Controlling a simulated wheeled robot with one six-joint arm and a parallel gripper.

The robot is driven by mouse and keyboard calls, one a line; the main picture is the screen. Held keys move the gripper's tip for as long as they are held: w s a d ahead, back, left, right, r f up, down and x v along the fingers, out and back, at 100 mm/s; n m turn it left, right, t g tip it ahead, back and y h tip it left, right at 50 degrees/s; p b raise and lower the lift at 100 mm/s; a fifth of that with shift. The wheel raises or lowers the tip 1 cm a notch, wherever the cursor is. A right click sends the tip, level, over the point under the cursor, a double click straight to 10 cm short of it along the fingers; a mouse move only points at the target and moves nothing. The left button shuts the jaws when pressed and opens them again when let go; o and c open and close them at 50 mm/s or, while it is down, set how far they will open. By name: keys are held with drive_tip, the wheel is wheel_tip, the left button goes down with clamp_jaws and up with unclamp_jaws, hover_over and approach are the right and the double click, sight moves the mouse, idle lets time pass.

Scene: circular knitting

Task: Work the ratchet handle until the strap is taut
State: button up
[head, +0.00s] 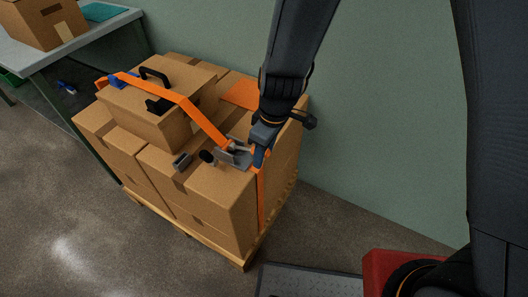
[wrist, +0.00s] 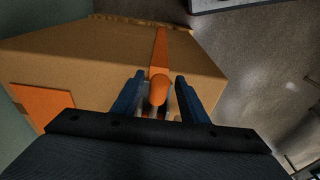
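An orange strap (head: 205,122) runs over the top carton, slants down to the ratchet and continues down the side of the lower carton. The grey metal ratchet (head: 236,155) sits on top of the load near its right front edge. My gripper (head: 259,156) is at the ratchet's right end, pointing down. In the wrist view its two blue fingers (wrist: 158,92) stand apart, either side of a rounded orange piece (wrist: 159,88) and grey metal. Narrow gaps show beside that piece. I cannot tell whether it is the handle's grip or strap. My gripper hides part of the ratchet.
Stacked cartons (head: 222,195) stand on a wooden pallet (head: 243,262). The top carton has black handles (head: 155,74) and a blue strap piece (head: 117,80). A workbench (head: 85,45) stands at the back left. The wall (head: 385,130) is close behind. Floor is clear at the left front.

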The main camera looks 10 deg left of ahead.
drive_tip(key=shift+s+d+r, duration=0.1)
drive_tip(key=shift+d+r, duration=0.1)
drive_tip(key=shift+r, duration=1.05)
drive_tip(key=shift+s+d+r, duration=0.1)
drive_tip(key=shift+d+r, duration=0.1)
drive_tip(key=shift+r, duration=1.1)
drive_tip(key=shift+s+d+r, duration=0.1)
drive_tip(key=shift+d+r, duration=0.1)
drive_tip(key=shift+r, duration=1.05)
drive_tip(key=s+d+r+m, duration=0.2)
drive_tip(key=d+m, duration=0.2)
drive_tip(key=d, duration=0.4)
drive_tip(key=s+d+r+m+h, duration=0.1)
drive_tip(key=s+d+r+m, duration=0.1)
drive_tip(key=d+m, duration=0.3)
drive_tip(key=s+d+r+m, duration=0.2)
drive_tip(key=d+m, duration=0.3)
drive_tip(key=d, duration=0.8)
drive_tip(key=shift+d+h, duration=0.2)
drive_tip(key=shift+h, duration=0.2)
drive_tip(key=shift+r, duration=0.1)
